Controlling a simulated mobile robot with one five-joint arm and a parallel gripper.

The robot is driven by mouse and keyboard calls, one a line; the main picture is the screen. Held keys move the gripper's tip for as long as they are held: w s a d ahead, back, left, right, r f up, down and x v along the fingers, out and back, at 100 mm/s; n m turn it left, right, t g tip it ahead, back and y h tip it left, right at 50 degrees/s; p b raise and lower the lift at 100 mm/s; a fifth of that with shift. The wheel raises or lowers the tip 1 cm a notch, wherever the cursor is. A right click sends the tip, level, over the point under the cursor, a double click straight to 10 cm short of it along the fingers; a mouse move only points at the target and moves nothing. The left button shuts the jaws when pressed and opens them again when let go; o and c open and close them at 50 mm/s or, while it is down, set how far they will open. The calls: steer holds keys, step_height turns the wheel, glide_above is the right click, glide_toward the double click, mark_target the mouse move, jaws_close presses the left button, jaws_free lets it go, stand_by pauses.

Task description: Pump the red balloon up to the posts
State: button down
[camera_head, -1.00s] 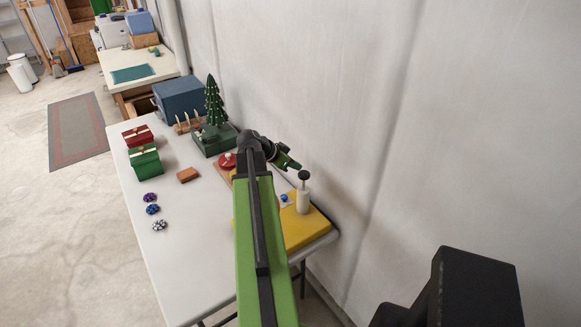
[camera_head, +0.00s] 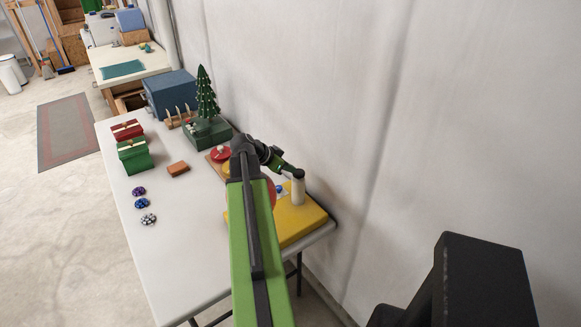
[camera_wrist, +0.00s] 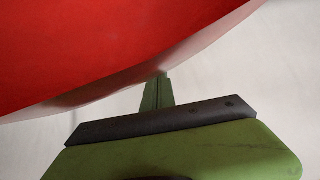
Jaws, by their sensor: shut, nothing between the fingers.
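The pump is a cream cylinder (camera_head: 298,191) with a dark knob (camera_head: 299,174) on top, standing on a yellow base (camera_head: 305,221) at the table's right end. The knob sits low, close to the cylinder's top. My gripper (camera_head: 293,171) is shut and empty, its tip at the knob, seemingly touching it. The red balloon (camera_head: 272,192) shows only as a sliver beside my green arm, which hides the rest. In the wrist view the balloon (camera_wrist: 120,45) fills the top, above my shut fingers (camera_wrist: 158,90). I cannot make out the posts.
Behind are a red disc (camera_head: 221,153), a small tree (camera_head: 206,95) on a green box and a blue box (camera_head: 170,95). Gift boxes (camera_head: 132,152), a brown block (camera_head: 178,168) and small bows (camera_head: 141,203) lie left. The wall is close on the right.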

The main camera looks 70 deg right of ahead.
steer(key=shift+a+f, duration=0.15)
steer(key=shift+f, duration=0.15)
stand_by(0.4)
steer(key=w+a+r+p, duration=0.2)
steer(key=a+r+p, duration=0.1)
steer(key=r+p, duration=0.2)
steer(key=w+a+r+p, duration=0.1)
steer(key=a+r+p, duration=0.1)
steer(key=r+p, duration=0.4)
steer(key=shift+w+a+r+p, duration=0.2)
steer(key=shift+w+a+p, duration=0.1)
steer(key=shift+w+a, duration=0.1)
